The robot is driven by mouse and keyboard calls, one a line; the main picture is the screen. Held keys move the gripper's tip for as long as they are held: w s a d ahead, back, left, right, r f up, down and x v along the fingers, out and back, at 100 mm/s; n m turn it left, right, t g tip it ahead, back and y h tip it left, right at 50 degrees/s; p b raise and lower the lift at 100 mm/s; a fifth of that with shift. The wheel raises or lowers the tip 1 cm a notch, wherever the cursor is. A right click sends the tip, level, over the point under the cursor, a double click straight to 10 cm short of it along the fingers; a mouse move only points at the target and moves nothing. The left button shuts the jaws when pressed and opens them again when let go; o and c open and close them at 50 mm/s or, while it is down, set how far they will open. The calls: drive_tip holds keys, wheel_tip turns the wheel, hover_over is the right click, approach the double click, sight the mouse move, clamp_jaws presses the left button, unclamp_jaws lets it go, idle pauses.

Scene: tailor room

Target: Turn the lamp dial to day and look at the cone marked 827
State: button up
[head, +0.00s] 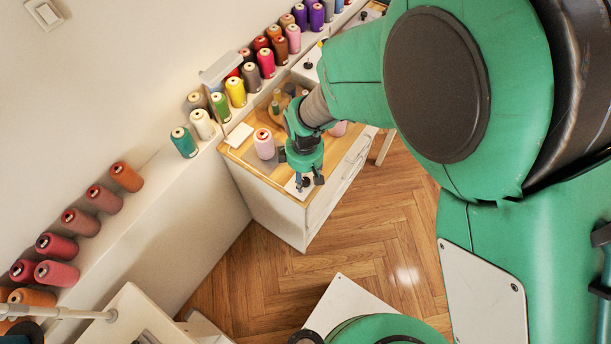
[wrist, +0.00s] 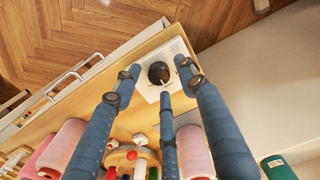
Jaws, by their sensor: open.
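The lamp dial, a round black knob (wrist: 158,73) with a light pointer mark, sits on a white plate (wrist: 146,86) at the counter's corner. I cannot read the dial's setting. In the head view my gripper (head: 305,183) hangs over this plate and hides most of the knob. In the wrist view its three blue fingers are spread open around the knob, with nothing held; I cannot tell whether any touches it. A pink cone (head: 264,144) stands on the counter beside my gripper. Many cones show, but no number 827 is readable on any.
The wood-topped counter (head: 240,153) has drawers on its front. Several coloured cones, such as a teal one (head: 184,142) and a yellow one (head: 236,92), line the wall ledge. Herringbone floor (head: 375,240) is open in front.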

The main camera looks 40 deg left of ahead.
drive_tip(key=shift+f, duration=0.25)
drive_tip(key=shift+c, duration=0.3)
clamp_jaws()
drive_tip(key=shift+m+p, duration=0.3)
drive_tip(key=shift+m, duration=0.1)
drive_tip(key=m+p, duration=0.2)
drive_tip(key=m, duration=0.2)
drive_tip(key=shift+r+m, duration=0.1)
drive_tip(key=shift+m, duration=0.2)
drive_tip(key=m+p, duration=0.1)
drive_tip(key=m, duration=0.4)
drive_tip(key=shift+w+a+p, duration=0.1)
drive_tip(key=shift+w+p, duration=0.05)
drive_tip(key=shift+p, duration=0.25)
drive_tip(key=shift+m, duration=0.3)
